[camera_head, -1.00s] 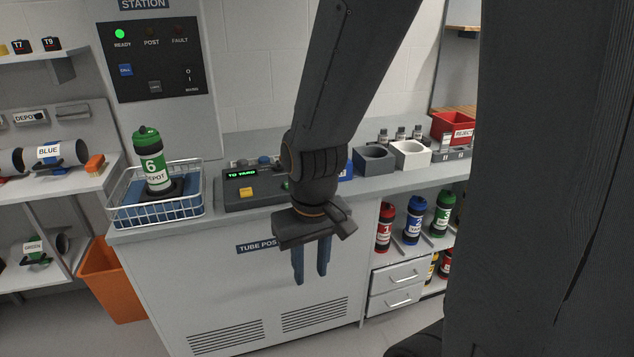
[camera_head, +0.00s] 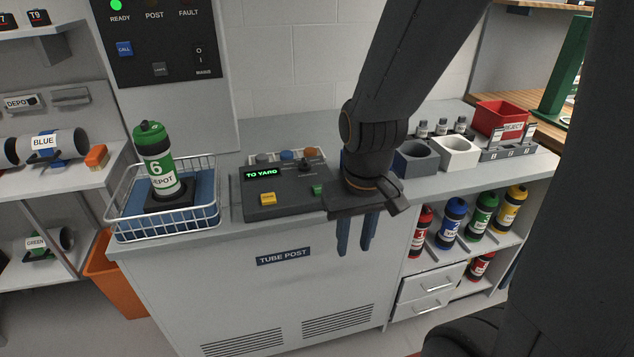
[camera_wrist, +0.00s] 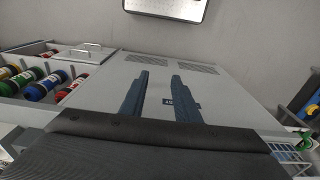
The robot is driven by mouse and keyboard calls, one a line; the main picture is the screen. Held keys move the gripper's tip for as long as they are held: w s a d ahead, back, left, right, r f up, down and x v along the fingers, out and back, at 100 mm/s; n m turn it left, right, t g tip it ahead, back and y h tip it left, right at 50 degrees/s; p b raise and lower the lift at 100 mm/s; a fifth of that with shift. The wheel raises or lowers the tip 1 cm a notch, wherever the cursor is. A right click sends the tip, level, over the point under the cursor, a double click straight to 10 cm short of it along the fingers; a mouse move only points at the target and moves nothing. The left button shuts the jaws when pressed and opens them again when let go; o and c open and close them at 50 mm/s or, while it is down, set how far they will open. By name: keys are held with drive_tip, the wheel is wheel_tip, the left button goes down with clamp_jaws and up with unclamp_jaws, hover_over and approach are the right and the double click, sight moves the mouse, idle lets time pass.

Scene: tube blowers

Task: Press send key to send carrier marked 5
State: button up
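A dark control console (camera_head: 285,205) on the tube post counter has a green display reading TO YARD (camera_head: 262,173). It carries a yellow key (camera_head: 267,199), a green key (camera_head: 317,190) and a small black lever (camera_head: 305,170); key lettering is unreadable. A green and white carrier marked 6 (camera_head: 157,163) stands upright in the wire basket (camera_head: 205,200) left of the console. I cannot make out a carrier marked 5. My gripper (camera_head: 355,250) points down, open and empty, in front of the counter, right of the console. Its two blue fingers are apart in the wrist view (camera_wrist: 160,85).
Grey and white cup holders (camera_head: 415,158) and a red reject bin (camera_head: 503,118) stand on the counter's right. Several numbered carriers (camera_head: 450,222) sit on shelves below, above and beside drawers (camera_head: 430,285). The wall panel (camera_head: 160,45) has its READY light green.

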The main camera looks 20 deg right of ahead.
drive_tip(key=shift+c, duration=0.4)
clamp_jaws()
idle(1.6)
